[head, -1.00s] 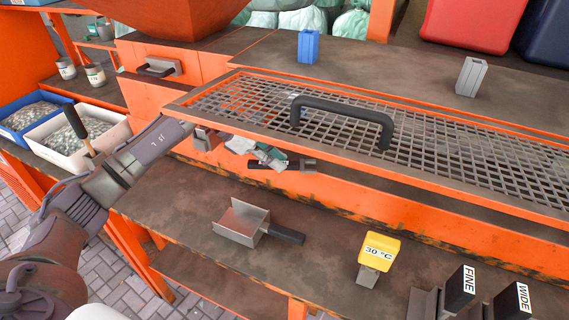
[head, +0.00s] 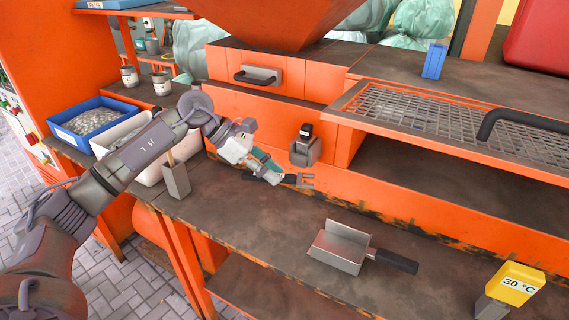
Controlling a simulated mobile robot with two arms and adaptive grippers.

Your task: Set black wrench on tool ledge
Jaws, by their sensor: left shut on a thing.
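My left gripper (head: 266,167) is shut on the black wrench (head: 303,181). The wrench lies roughly level, with its black handle to the left and its grey open jaw pointing right. The fingers hide part of the handle. The wrench is in front of the orange machine front, over the dark brown ledge (head: 235,205) that runs along it. I cannot tell whether the wrench touches the ledge. My right gripper is not in view.
A metal scoop (head: 338,250) with a black handle and a yellow 30 °C block (head: 517,284) stand on the ledge to the right. A grey block with a black top (head: 304,146) is just behind the wrench. A white bin (head: 120,132) is at left. Ledge between wrench and scoop is clear.

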